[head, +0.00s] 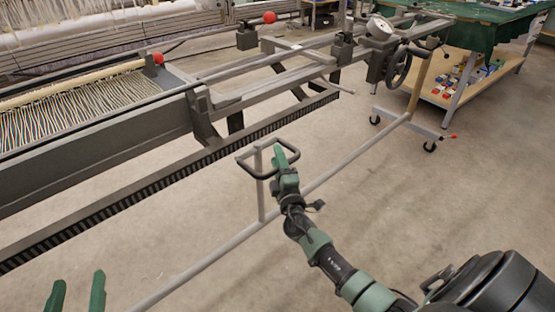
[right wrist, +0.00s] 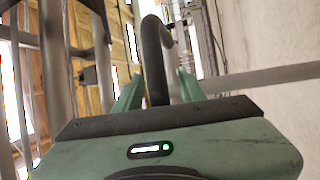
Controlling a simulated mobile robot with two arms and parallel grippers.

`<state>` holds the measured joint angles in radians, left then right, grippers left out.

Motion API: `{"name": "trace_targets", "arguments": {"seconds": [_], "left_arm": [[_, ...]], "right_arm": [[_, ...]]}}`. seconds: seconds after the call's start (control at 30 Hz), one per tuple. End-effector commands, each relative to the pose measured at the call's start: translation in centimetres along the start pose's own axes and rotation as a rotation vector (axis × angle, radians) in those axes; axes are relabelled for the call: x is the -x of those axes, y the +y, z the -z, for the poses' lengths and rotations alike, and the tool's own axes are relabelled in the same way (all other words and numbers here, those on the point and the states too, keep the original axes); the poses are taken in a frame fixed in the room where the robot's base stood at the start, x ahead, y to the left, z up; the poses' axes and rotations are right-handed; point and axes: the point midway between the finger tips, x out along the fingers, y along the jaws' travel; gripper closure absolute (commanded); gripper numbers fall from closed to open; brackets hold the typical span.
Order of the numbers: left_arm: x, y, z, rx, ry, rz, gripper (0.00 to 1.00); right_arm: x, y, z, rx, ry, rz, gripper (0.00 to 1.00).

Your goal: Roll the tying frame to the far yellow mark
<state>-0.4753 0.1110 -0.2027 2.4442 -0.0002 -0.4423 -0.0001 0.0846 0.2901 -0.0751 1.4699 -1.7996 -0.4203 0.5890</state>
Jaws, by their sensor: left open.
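The tying frame (head: 335,167) has a long grey rail low over the floor, casters (head: 430,147) at its far end and a handwheel (head: 398,68) above. A dark loop handle (head: 245,160) stands on a post from the rail. My right gripper (head: 284,155) is at the handle's right side. In the right wrist view, the dark handle bar (right wrist: 155,60) passes between its green fingers (right wrist: 160,88); whether they press on it is unclear. My left gripper (head: 76,294) is open and empty at the lower left. I see no yellow mark.
A loom-like bed with coloured threads (head: 80,105) and a dark toothed rail (head: 150,187) runs along the left. A table with a green cloth (head: 490,30) and a shelf of small boxes (head: 470,78) stands at the back right. The floor (head: 350,215) right of the rail is bare.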

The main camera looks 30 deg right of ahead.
Motion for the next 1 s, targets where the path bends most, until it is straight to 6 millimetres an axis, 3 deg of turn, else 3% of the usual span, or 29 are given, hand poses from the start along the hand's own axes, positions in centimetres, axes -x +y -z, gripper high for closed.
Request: {"name": "trace_targets", "arguments": {"seconds": [0.17,0.3,1.0], "left_arm": [[0.0,0.02,0.02,0.0,0.0,0.0,0.49],[0.0,0.04,0.02,0.001,0.001,-0.001,0.49],[-0.02,0.03,0.02,0.001,0.001,0.0,0.49]], "right_arm": [[0.01,-0.01,0.01,0.0,0.0,0.0,0.63],[0.03,-0.02,0.01,0.0,0.0,0.0,1.0],[0.06,-0.08,0.03,0.0,0.001,0.002,1.0]]}}
